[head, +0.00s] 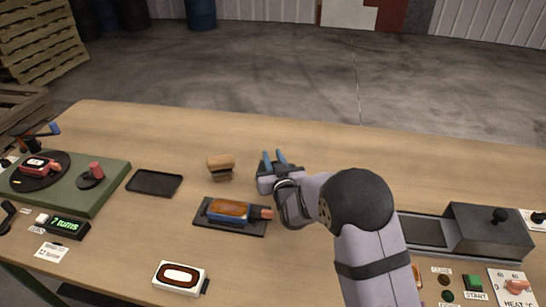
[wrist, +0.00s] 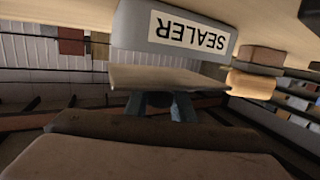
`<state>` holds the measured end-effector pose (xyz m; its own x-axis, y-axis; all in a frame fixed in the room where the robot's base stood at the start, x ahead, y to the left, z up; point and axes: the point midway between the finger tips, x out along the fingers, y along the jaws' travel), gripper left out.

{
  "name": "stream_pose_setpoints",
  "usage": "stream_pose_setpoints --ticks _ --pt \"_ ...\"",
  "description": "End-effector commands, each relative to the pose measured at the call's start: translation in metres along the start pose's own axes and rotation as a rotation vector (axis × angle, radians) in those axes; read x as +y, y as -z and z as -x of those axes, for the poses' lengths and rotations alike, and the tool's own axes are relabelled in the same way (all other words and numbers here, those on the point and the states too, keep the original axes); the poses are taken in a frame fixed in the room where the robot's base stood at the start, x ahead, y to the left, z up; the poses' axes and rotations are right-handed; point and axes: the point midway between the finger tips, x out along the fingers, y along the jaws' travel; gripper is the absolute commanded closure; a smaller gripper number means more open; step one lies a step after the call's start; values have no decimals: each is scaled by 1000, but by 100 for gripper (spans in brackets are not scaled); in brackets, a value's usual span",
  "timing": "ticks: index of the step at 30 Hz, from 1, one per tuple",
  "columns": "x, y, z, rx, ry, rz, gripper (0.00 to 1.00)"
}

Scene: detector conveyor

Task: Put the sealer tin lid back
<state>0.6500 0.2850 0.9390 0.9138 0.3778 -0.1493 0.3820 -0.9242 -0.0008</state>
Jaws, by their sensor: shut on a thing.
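The grey sealer tin (wrist: 145,50) shows upside down at the top of the wrist view, with its SEALER label facing me. A flat, pale lid (wrist: 165,78) lies just over the tin's top in that tilted view. In the head view my gripper (head: 274,158) is right of the small wooden block, fingers pointing away from me. There my gripper and wrist hide the lid and most or all of the tin.
A wooden-topped block (head: 221,164) stands close left of my gripper. Nearer is a dark tray (head: 203,219) with a blue and orange piece. A black tray (head: 154,182) and green board (head: 105,183) are at left; a grey machine (head: 490,230) is at right. The far table is clear.

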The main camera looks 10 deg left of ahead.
Motion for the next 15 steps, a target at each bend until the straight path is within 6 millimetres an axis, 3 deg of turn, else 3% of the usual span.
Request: stream_pose_setpoints --ticks 15 --pt "0 -9 -2 1 0 0 100"
